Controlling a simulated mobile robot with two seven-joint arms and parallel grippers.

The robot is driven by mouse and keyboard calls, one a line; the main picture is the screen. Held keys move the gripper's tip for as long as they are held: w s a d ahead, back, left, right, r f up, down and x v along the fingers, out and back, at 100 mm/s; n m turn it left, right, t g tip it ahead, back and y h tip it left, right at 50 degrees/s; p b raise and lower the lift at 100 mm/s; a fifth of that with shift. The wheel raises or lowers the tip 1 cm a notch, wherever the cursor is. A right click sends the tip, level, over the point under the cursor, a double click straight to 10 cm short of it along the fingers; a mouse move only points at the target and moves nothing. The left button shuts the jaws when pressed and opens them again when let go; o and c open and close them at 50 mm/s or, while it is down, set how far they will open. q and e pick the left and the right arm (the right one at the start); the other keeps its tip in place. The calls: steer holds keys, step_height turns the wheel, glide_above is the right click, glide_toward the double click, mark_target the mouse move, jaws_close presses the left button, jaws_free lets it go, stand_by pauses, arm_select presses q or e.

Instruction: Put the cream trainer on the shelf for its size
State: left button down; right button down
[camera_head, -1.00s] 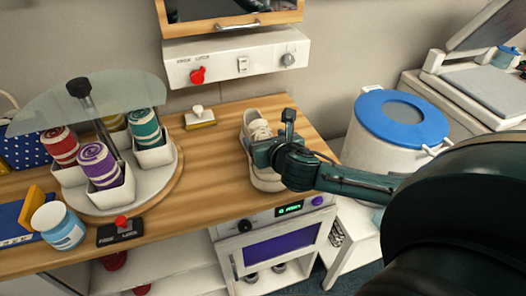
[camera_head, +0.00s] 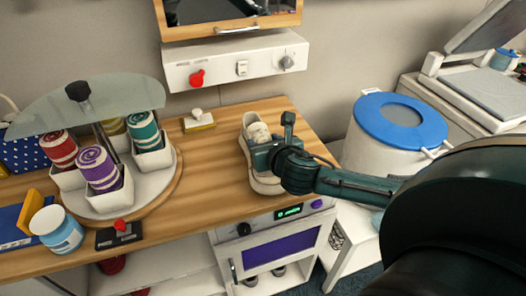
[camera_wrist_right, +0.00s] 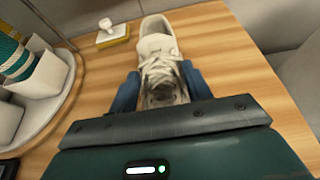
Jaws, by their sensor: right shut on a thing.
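Shelves show below the counter front, one with red items (camera_head: 112,264). My left gripper is not in view.
A round carousel (camera_head: 160,185) with white cups of rolled, striped things stands left of the trainer. A yellow-based stamp (camera_head: 199,121) is behind. A white bin with a blue lid (camera_head: 400,120) stands right. A small oven (camera_head: 275,245) sits below the counter.

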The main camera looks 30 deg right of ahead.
step_height(320, 180, up, 9)
steer(key=p, duration=0.1)
arm_select(q)
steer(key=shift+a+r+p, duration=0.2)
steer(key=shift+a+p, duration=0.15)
steer(key=shift+p, duration=0.05)
arm_select(e)
steer(key=s+a+f+n+y, duration=0.2)
steer(key=s+a+f+y, duration=0.1)
steer(key=s+a, duration=0.6)
steer(key=shift+s+a+f+n+t, duration=0.3)
steer(key=shift+a+f, duration=0.45)
steer(key=shift+a, duration=0.3)
steer(key=shift+w, duration=0.15)
